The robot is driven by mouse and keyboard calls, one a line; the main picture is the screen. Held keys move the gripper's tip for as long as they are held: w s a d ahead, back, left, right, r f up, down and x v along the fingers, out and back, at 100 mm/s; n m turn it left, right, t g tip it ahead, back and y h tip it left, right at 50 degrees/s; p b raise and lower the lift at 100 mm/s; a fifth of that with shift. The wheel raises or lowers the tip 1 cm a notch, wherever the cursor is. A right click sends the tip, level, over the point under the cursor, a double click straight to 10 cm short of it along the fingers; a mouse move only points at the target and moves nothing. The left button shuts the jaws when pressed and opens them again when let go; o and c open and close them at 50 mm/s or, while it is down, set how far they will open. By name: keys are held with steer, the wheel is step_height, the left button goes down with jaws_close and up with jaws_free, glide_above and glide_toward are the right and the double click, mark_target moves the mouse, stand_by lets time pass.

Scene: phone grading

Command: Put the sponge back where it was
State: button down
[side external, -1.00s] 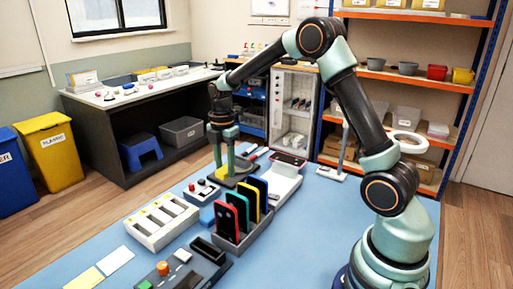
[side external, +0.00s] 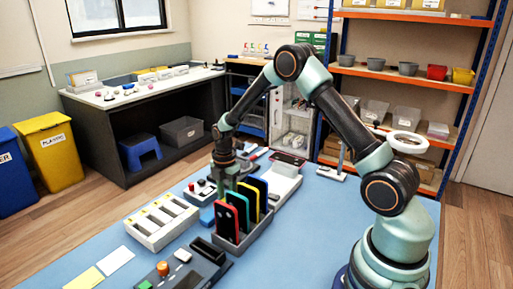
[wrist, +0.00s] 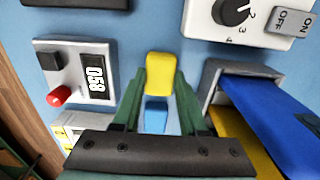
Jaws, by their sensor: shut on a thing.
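The yellow sponge (wrist: 159,75) is between the fingertips of my gripper (wrist: 159,90) in the wrist view, and the gripper is shut on it. A light blue piece (wrist: 156,115) shows just below the yellow one between the fingers; I cannot tell whether it is part of the sponge or a separate thing beneath it. In the side view my gripper (side external: 225,183) is low over the table, behind the rack of phones. The phones hide the fingertips and the sponge there, so I cannot tell whether the sponge touches the table.
A phone rack (side external: 240,249) with several coloured phones stands close by, at right in the wrist view. A small device with a red button and a display (wrist: 75,78) is at left, and a dial unit (wrist: 235,14) at top right. A white tray (side external: 158,222) is at left.

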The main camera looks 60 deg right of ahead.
steer(key=shift+f, duration=0.1)
steer(key=shift+c, duration=2.2)
jaws_free()
steer(key=s+a+r+m+t, duration=0.1)
steer(key=s+a+r+m, duration=0.1)
steer(key=r, duration=0.5)
steer(key=s+a+r+m+t, duration=0.1)
steer(key=s+r+m, duration=0.15)
steer(key=r, duration=0.45)
steer(key=s+a+r+m, duration=0.2)
steer(key=r+m, duration=0.1)
steer(key=r, duration=0.5)
steer(key=s+a+r+m+t, duration=0.2)
steer(key=s+a+m+t, duration=0.1)
steer(key=s+m, duration=0.7)
steer(key=shift+s+a+t, duration=0.3)
steer(key=shift+s+a, duration=0.1)
steer(key=shift+a, duration=0.1)
steer(key=shift+r+m, duration=0.15)
steer(key=shift+m, duration=0.1)
